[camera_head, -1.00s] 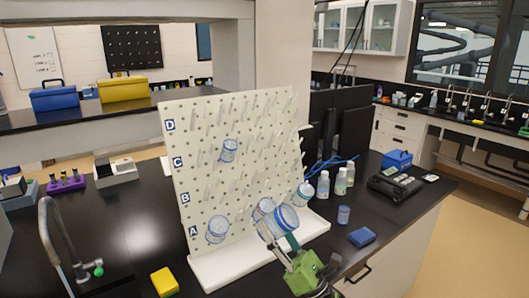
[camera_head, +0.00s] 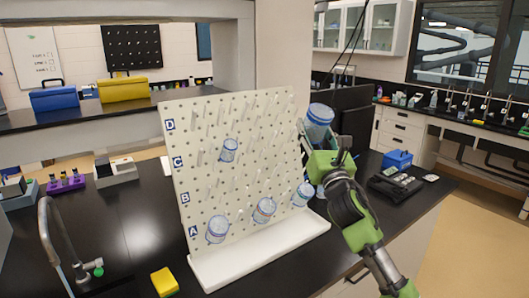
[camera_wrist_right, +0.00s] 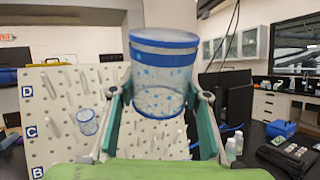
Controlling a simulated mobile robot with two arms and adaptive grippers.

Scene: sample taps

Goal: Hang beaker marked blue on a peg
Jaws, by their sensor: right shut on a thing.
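My right gripper (camera_head: 321,140) is shut on a clear beaker with a blue band (camera_head: 320,118), held in the air beside the upper right edge of the white pegboard (camera_head: 250,120). In the right wrist view the beaker (camera_wrist_right: 163,75) sits between the two fingers, its blue-banded end up, and water-like droplets mark its wall. The pegboard has rows of pegs lettered A to D. Other beakers hang on it: one near row C (camera_head: 228,150) and several in the lowest row, such as the left one (camera_head: 217,229). My left gripper is not in view.
A yellow sponge (camera_head: 164,282) and a tap (camera_head: 55,240) are at the front left. A blue basket (camera_head: 398,160) and a black device (camera_head: 394,187) stand to the right. Dark monitors (camera_head: 355,130) are behind the gripper. Many upper pegs are bare.

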